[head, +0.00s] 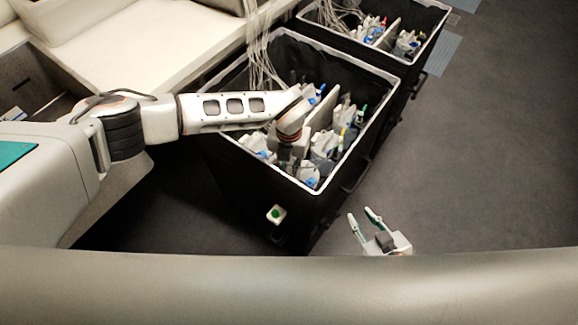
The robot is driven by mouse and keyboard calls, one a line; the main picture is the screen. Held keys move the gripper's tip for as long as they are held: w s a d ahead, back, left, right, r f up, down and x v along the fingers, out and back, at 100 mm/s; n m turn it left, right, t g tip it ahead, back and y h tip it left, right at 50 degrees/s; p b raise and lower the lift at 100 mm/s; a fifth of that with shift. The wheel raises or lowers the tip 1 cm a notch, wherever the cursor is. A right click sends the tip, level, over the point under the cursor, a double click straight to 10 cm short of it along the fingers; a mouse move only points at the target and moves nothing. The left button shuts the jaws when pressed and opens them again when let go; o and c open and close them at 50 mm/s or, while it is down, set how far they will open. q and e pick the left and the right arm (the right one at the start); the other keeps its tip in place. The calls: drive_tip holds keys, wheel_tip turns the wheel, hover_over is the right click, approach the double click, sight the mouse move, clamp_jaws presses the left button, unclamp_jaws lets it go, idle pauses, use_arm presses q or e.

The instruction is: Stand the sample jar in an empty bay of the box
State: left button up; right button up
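The black box (248,186) with a pale rim stands in the middle, with grey dividers (322,110) inside. Several whitish containers and small blue, green and yellow parts crowd its bays. I cannot tell which thing is the sample jar, nor clearly make out an empty bay. My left arm reaches over the box's left wall, wrist bent down. My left gripper (285,153) is low among the contents; its fingers are hidden, so its grip cannot be seen. My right gripper (364,216) is open and empty, outside the box at the lower right, above the floor.
A second black box (424,52) with similar contents stands behind. Pale cables (256,50) hang into the near box. A white worktop (150,45) lies to the upper left. A white block with a green button (277,214) is on the near box's front. Dark floor (500,160) is clear at right.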

use_arm(q)
drive_tip(key=shift+f, duration=0.1)
clamp_jaws()
drive_tip(key=shift+m, duration=0.8)
unclamp_jaws()
wheel_tip(320, 180, up, 12)
